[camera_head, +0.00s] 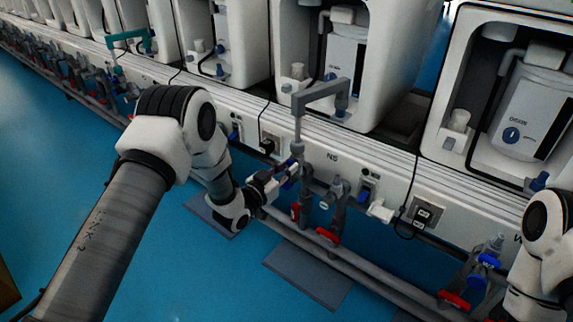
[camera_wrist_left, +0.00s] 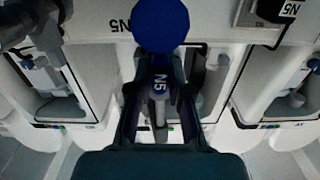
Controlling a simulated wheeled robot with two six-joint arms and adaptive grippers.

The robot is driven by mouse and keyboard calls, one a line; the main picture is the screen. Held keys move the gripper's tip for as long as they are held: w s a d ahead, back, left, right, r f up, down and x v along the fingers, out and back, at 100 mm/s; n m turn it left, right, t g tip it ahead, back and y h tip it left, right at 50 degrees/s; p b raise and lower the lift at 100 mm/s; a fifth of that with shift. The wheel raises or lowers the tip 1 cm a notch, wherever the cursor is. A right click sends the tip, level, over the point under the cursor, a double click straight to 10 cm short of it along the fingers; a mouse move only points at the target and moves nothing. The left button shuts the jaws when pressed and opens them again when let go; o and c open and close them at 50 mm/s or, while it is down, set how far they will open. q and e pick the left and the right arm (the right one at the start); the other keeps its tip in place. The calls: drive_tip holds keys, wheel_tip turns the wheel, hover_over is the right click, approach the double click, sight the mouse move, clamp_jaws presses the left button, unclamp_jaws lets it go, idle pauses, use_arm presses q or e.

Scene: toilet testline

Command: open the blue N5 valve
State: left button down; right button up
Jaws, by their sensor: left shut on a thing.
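The blue N5 valve (camera_head: 293,165) sits on the grey piping in front of the white panel marked "NS" or "N5" in the head view. In the left wrist view its round blue body (camera_wrist_left: 163,24) is at the top, and its lever marked N5 points down between my fingers. My left gripper (camera_head: 286,178) reaches it from the left and front. In the wrist view my left gripper (camera_wrist_left: 161,95) has one finger on each side of the lever and is shut on it. My right arm shows at the right edge of the head view, but its gripper is outside the picture.
Red valve handles (camera_head: 328,236) hang on the pipes just below and right of the blue valve. A grey outlet pipe (camera_head: 320,95) rises above it. Sockets with black cables (camera_head: 423,213) are on the panel. Several white toilet units line the back. The blue floor in front is mostly clear.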

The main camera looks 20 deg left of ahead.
use_arm(q)
drive_tip(key=shift+n, duration=0.3)
drive_tip(key=c, duration=1.1)
unclamp_jaws()
drive_tip(key=v, duration=1.2)
